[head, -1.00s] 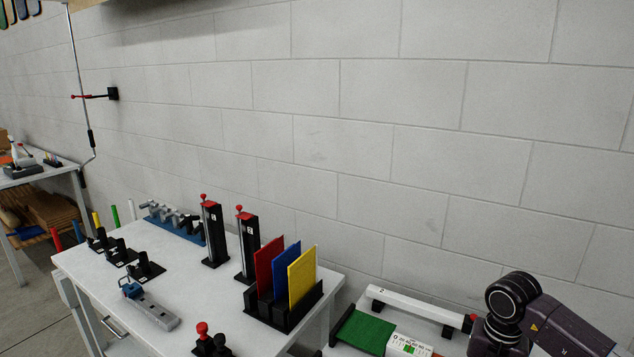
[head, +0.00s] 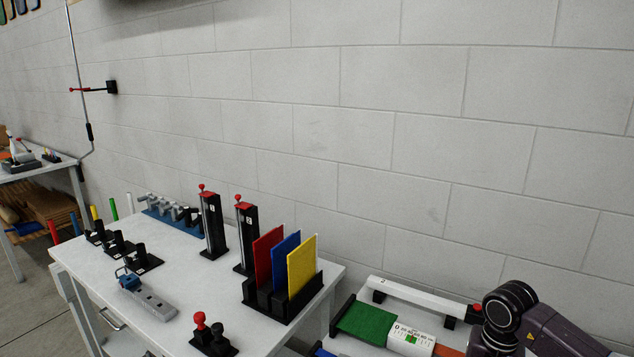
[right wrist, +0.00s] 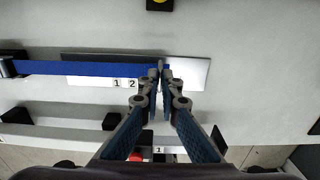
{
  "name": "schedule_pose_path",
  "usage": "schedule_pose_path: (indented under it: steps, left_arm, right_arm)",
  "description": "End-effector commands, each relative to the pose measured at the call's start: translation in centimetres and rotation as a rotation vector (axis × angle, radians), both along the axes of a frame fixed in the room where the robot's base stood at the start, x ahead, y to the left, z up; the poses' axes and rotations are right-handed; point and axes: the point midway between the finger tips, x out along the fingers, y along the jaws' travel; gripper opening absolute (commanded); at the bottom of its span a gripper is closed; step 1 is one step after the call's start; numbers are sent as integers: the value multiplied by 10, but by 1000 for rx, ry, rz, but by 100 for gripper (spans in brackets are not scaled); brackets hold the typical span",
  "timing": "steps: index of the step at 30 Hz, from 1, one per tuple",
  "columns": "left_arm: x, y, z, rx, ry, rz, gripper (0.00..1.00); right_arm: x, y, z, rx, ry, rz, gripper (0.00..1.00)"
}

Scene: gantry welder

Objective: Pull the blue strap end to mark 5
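The blue strap (right wrist: 75,68) runs in from the left in the right wrist view, across a white plate (right wrist: 190,75) with printed marks. Marks 1 and 2 (right wrist: 125,84) are readable; any higher marks are hidden behind my fingers. My right gripper (right wrist: 164,72) has its fingertips close together at the strap's right end, and looks shut on it just right of mark 2. In the head view a bit of blue (head: 322,352) shows at the bottom edge, and my right arm covers the area at lower right. My left gripper is not in view.
A table (head: 165,275) holds a rack (head: 283,300) with red, blue and yellow panels, two black posts and a knob block (head: 210,335). On the right bench are a green roll (head: 366,322), a white scale drum (head: 408,338) and a white bar (head: 415,298).

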Motion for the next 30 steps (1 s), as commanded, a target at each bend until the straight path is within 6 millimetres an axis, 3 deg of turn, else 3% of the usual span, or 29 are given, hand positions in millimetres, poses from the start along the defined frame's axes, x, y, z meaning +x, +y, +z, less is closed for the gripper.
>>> schedule_pose_path:
  steps: [10,30]
  left_arm:
    - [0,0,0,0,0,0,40]
    - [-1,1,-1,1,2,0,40]
  right_arm:
    - [-1,-2,0,-1,1,0,0]
    - [-23,-37,-1,-5,5,-3,0]
